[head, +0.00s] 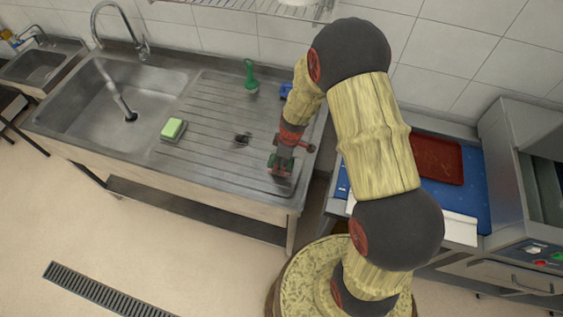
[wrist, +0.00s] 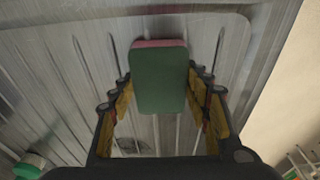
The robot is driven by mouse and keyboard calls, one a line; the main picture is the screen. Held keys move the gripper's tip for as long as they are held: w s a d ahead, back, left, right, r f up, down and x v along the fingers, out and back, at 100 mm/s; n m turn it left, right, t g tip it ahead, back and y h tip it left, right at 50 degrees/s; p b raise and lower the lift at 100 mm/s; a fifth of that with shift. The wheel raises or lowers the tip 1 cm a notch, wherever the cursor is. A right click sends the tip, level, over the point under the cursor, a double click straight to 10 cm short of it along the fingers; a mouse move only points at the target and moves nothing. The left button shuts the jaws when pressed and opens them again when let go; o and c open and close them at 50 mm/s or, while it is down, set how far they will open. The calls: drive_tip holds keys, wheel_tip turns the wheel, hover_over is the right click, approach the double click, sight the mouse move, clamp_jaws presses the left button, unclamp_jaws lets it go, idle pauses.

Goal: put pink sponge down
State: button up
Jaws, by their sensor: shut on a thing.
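The pink sponge (wrist: 160,76) is between the fingers of my gripper (wrist: 162,84) in the wrist view. Its dark green face is toward the camera, and a thin pink layer shows at its far edge. My gripper is shut on it by its sides. In the head view my gripper (head: 281,163) points down over the front right of the ribbed steel drainboard (head: 205,150). The sponge is partly hidden there by the fingers. I cannot tell whether its underside touches the steel.
A green-and-yellow sponge (head: 172,129) lies on the drainboard's left part, beside the sink basin (head: 115,105). A green-handled brush (head: 250,78) and a blue item (head: 286,90) are at the back. A red tray (head: 436,160) lies on the counter to the right. Bare drainboard lies left of my gripper.

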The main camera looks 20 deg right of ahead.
drive_tip(key=o, duration=1.2)
drive_tip(key=s+r+m+t, duration=0.15)
drive_tip(key=s+r, duration=0.25)
drive_tip(key=r, duration=1.1)
drive_tip(key=s+r+m+t, duration=0.1)
drive_tip(key=s+r+m, duration=0.2)
drive_tip(key=r, duration=1.2)
drive_tip(key=s+r+m, duration=0.2)
drive_tip(key=s+r, duration=0.1)
drive_tip(key=s, duration=0.2)
drive_tip(key=s+r+m+t+h, duration=0.1)
drive_tip(key=s+r+m, duration=0.1)
drive_tip(key=s+r, duration=0.2)
drive_tip(key=s+r+m+t, duration=0.1)
drive_tip(key=s+r+m, duration=0.1)
drive_tip(key=s+r, duration=0.2)
drive_tip(key=shift+s+a+p, duration=0.1)
drive_tip(key=shift+s+p, duration=0.3)
drive_tip(key=shift+s, duration=0.6)
drive_tip(key=shift+f, duration=0.1)
